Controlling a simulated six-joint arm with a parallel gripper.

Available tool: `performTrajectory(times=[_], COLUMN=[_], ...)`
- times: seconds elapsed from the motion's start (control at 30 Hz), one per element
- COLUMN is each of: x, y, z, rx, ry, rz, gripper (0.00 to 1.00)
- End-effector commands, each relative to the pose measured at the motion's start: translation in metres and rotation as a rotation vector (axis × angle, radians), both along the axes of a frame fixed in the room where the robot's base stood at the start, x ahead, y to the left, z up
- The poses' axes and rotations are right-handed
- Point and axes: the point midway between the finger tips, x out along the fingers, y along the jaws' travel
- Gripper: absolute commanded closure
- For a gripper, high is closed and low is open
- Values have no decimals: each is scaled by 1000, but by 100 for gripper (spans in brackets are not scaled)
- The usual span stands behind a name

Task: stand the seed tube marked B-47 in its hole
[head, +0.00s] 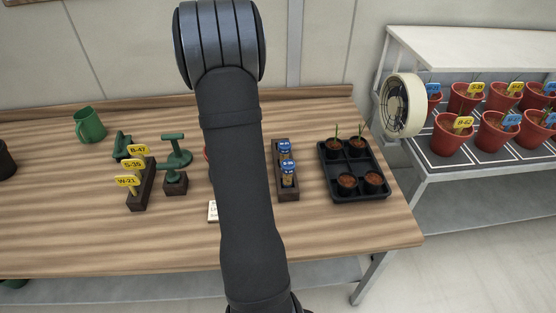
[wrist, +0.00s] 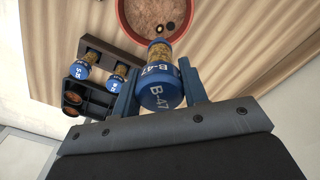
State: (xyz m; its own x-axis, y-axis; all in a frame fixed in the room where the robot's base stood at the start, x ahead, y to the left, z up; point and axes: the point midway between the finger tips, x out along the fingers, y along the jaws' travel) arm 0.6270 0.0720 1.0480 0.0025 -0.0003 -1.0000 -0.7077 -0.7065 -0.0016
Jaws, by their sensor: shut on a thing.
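In the wrist view my gripper (wrist: 158,82) is shut on the seed tube (wrist: 161,94), which has a blue cap marked B-47 and tan contents. The tube is held between the two fingers, apart from the rack. A dark tube rack (wrist: 112,48) with two other blue-capped tubes, one seemingly marked S-35 (wrist: 79,68), is to the upper left of it. In the head view the rack (head: 289,195) stands right of my arm, its blue labels towards the middle. My arm hides the gripper and held tube there. I cannot make out the empty hole clearly.
A red pot of soil (wrist: 155,14) is beyond the tube in the wrist view. A black tray (head: 357,190) with small pots stands right of the rack.

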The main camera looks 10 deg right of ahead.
Motion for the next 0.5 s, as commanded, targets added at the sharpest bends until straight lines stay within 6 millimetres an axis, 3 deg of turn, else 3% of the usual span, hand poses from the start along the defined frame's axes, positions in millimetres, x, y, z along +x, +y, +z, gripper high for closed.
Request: performTrajectory(times=[0.17, 0.4, 0.5], x=[17, 44, 49], y=[-37, -120, -147], z=[-16, -51, -62], rx=[-1, -1, -1], ry=[2, 2, 0], rz=[-8, -8, -6], gripper=[79, 79, 79])
